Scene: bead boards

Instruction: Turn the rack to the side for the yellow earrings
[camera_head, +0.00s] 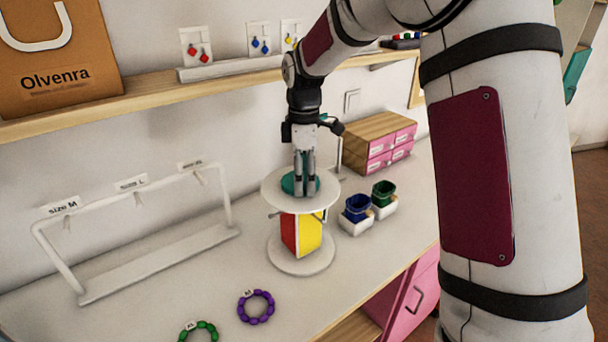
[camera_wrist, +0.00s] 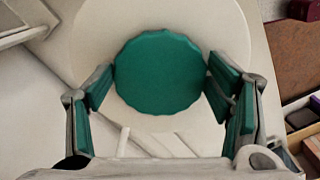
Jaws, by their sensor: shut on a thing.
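The rack is a round white stand with a white top disc (camera_head: 328,196), a base disc (camera_head: 302,254) and a coloured core between them. The core shows a red side (camera_head: 290,232) on the left and a yellow side (camera_head: 309,234) on the right in the head view. A teal scalloped knob sits on the top disc; it fills the middle of the wrist view (camera_wrist: 160,72). My gripper (camera_head: 305,190) points down from above and is shut on the knob, one finger on each side. The rack's other sides are hidden.
Earring cards, red (camera_head: 197,47), blue (camera_head: 259,38) and yellow (camera_head: 290,33), stand on the wall shelf. A white bracelet stand (camera_head: 160,262) is left; purple (camera_head: 255,306) and green (camera_head: 199,332) bracelets lie in front.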

